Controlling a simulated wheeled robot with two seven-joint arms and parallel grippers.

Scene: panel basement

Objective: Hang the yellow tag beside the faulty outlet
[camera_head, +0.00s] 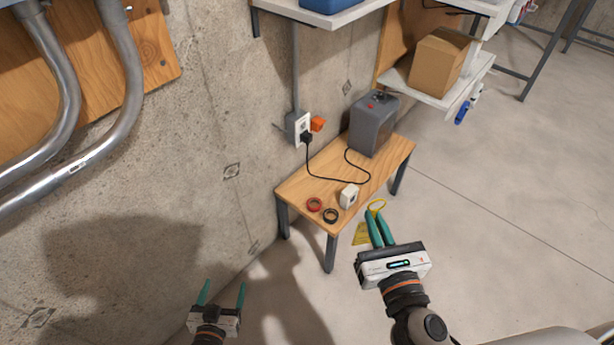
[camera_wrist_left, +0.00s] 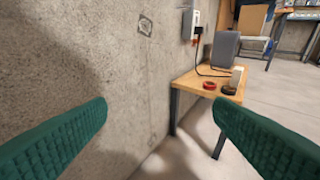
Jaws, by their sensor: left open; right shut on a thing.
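The outlet (camera_head: 301,126) is on the concrete wall above the small wooden table, with a black plug in it; it also shows in the left wrist view (camera_wrist_left: 192,24). An orange piece (camera_head: 317,124) sits at its right side. My right gripper (camera_head: 376,226) is shut on the yellow tag (camera_head: 361,235), in front of the table's right front part. The tag's loop shows above the teal fingertips and its body hangs to their left, partly hidden. My left gripper (camera_head: 222,291) is open and empty, low near the wall, left of the table.
The wooden table (camera_head: 293,190) bears a grey device (camera_head: 373,124) with a black cord, a white box (camera_head: 348,196), a red tape roll (camera_head: 314,204) and a black tape roll (camera_head: 330,215). Shelves with a cardboard box (camera_head: 438,62) stand at the back. Metal conduits (camera_head: 128,95) run along the left wall.

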